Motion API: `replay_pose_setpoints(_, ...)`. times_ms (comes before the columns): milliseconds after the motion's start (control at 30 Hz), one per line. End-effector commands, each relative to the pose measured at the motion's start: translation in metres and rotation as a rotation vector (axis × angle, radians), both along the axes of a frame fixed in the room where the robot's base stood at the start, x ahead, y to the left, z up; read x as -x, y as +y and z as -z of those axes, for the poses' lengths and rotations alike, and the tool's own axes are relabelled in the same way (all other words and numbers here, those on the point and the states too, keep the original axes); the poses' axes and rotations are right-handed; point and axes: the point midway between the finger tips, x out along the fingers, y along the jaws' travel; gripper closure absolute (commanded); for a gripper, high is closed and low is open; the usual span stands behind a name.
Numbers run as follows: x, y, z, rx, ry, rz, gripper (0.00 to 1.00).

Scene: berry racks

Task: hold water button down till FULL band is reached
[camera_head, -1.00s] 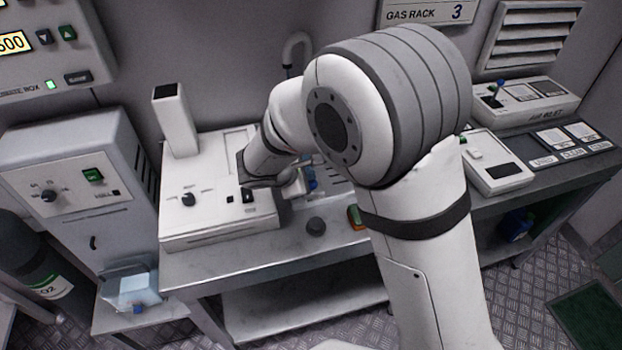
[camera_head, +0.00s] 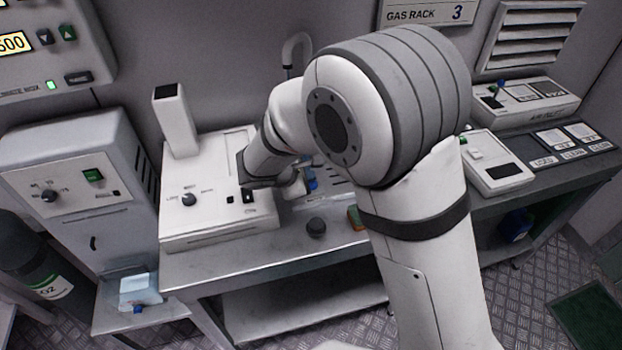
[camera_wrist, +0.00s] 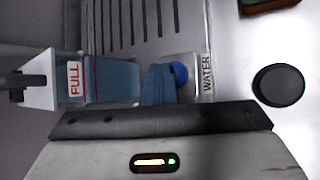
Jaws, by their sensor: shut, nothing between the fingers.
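In the wrist view a clear vessel holds blue water (camera_wrist: 112,82), and its FULL band (camera_wrist: 75,79) is a white label with red lettering. The picture is turned sideways, so up in the vessel is to the left. The blue reaches close to the FULL label; the exact level is hard to read. A round blue water button (camera_wrist: 181,72) sits beside the WATER label (camera_wrist: 207,72). My gripper (camera_wrist: 158,82) is shut and empty, its tips right beside the button; whether it is pressed in I cannot tell. In the head view my gripper (camera_head: 298,187) is partly hidden by my arm.
A white device with a dial (camera_head: 215,220) stands to the left. A slotted panel lies behind the button. White instruments (camera_head: 495,165) stand at the right.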

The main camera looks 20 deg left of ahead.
Motion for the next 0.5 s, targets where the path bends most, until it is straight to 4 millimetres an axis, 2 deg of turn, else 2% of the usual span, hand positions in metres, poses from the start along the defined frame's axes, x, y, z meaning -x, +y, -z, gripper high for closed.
replay_pose_setpoints(500, 0.000, 0.000, -0.019, 0.000, 0.001, 0.001, 1.00)
